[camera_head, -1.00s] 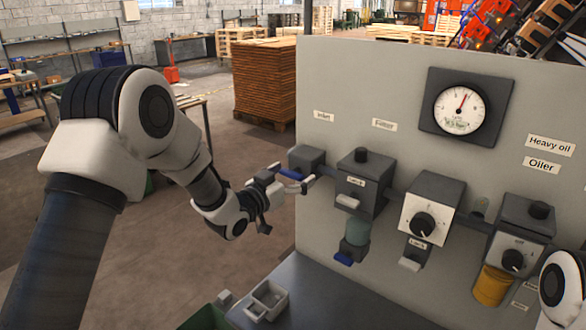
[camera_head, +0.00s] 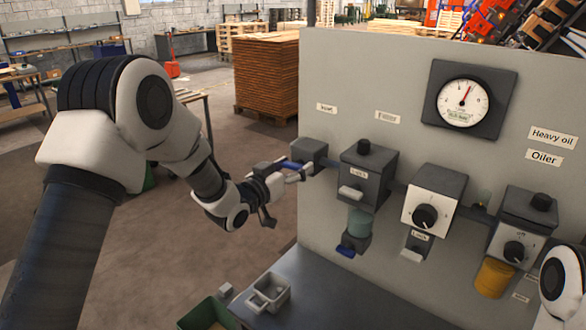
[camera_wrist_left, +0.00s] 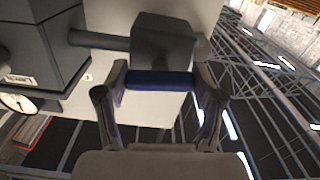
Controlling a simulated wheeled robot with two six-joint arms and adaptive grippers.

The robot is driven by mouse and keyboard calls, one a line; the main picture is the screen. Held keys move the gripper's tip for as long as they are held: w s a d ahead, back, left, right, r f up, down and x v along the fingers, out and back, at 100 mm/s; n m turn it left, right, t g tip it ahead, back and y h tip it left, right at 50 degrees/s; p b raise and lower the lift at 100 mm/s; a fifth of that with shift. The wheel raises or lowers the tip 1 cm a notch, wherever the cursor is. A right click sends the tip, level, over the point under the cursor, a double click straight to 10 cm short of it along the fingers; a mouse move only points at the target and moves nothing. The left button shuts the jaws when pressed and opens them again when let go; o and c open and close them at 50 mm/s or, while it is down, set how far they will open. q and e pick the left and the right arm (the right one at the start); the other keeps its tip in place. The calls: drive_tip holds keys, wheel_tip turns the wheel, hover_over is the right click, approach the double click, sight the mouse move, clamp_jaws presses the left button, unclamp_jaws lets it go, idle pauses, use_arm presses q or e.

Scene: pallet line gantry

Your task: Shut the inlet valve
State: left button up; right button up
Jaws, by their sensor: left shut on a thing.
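The inlet valve (camera_head: 309,153) is a dark grey block at the left edge of the panel, below a small label. Its blue lever (camera_head: 290,165) points left, out past the panel edge. My left gripper (camera_head: 297,173) is at this lever. In the left wrist view the blue lever (camera_wrist_left: 160,82) lies crosswise between the two fingers of my left gripper (camera_wrist_left: 160,90), which are shut on it. The grey valve body (camera_wrist_left: 163,42) is just beyond. Part of the lever is hidden by the fingers. My right gripper is out of view.
The filter unit (camera_head: 366,178) stands right of the valve, then a regulator (camera_head: 432,207) with a black knob and the oiler (camera_head: 522,225). A pressure gauge (camera_head: 463,104) is above. A grey bin (camera_head: 270,291) is on the bench below.

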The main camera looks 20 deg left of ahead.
use_arm(q)
drive_tip(key=n, duration=0.3)
drive_tip(key=shift+b, duration=0.4)
drive_tip(key=n, duration=0.4)
drive_tip(key=shift+r+n, duration=0.1)
drive_tip(key=shift+n, duration=0.3)
drive_tip(key=n, duration=0.4)
drive_tip(key=shift+r+n+p, duration=0.1)
drive_tip(key=shift+n+p, duration=0.2)
drive_tip(key=shift+n, duration=1.9)
drive_tip(key=shift+w, duration=0.1)
drive_tip(key=o, duration=0.9)
drive_tip(key=shift+o, duration=1.3)
drive_tip(key=shift+w+d, duration=0.1)
drive_tip(key=shift+f, duration=0.2)
